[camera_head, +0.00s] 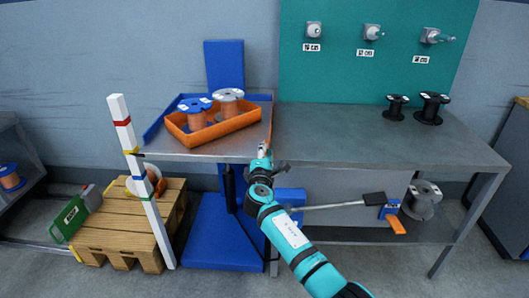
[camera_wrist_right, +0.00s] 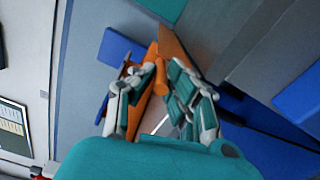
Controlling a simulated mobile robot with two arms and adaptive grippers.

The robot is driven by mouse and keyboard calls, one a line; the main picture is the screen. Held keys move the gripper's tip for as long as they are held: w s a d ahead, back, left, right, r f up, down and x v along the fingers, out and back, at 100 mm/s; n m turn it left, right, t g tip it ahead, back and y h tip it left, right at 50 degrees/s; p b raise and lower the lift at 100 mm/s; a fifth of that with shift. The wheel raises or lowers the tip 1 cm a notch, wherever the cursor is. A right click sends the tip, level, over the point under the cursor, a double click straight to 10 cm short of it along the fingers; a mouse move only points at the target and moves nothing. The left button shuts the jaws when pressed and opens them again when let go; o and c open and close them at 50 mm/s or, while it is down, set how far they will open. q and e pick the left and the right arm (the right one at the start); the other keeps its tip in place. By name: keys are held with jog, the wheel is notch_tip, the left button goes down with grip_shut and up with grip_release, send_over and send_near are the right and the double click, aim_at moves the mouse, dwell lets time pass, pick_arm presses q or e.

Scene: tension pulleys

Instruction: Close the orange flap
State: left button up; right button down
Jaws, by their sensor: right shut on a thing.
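The orange flap (camera_head: 269,128) shows in the head view as a thin orange strip. It runs along the right side of the blue lift platform (camera_head: 155,128), beside the grey workbench. My right gripper (camera_head: 263,150) is at the near end of this strip. In the right wrist view, my right gripper (camera_wrist_right: 157,72) is shut on the orange flap (camera_wrist_right: 151,53), with orange showing between and beyond the fingers. The fingers hide part of the flap, so its exact angle is hard to tell. My left gripper is not in view.
An orange tray (camera_head: 222,130) with spools stands on the platform. The workbench (camera_head: 330,135) is mostly clear, with black spools (camera_head: 431,108) at the far right. A striped white post (camera_head: 140,180) and a wooden pallet (camera_head: 120,225) stand at the left.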

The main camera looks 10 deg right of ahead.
jog(key=shift+a+f, duration=0.15)
jog(key=c, duration=1.3)
grip_release()
jog(key=shift+c, duration=0.2)
jog(key=shift+s, duration=0.1)
jog(key=v, duration=1.2)
